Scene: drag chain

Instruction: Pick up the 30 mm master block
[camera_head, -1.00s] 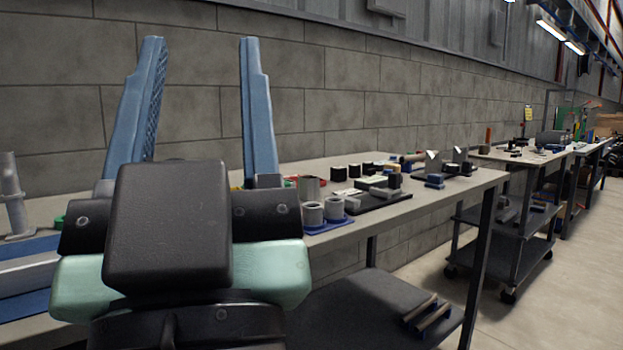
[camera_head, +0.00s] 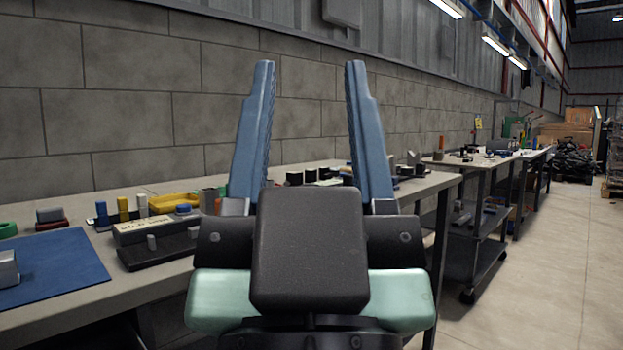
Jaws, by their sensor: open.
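My gripper (camera_head: 309,68) is in the middle of the picture, its two blue fingers pointing up, wide apart, with nothing between them. I cannot tell for sure which thing is the 30 mm master block. A small silvery block (camera_head: 8,268), cut by the left picture edge, rests on a blue mat (camera_head: 60,262). Behind it, small upright blocks stand by a pale labelled holder (camera_head: 128,231): a blue one (camera_head: 101,212), a yellow one (camera_head: 123,208) and a whitish one (camera_head: 142,205). My gripper is to the right of all these. It hides part of the bench.
A dark stepped tray (camera_head: 158,255) with grey pegs sits in front of the holder. A yellow tray (camera_head: 174,202) and several black-topped parts (camera_head: 311,176) stand farther back. The bench (camera_head: 120,300) runs along a block wall. Floor (camera_head: 540,290) at right is clear.

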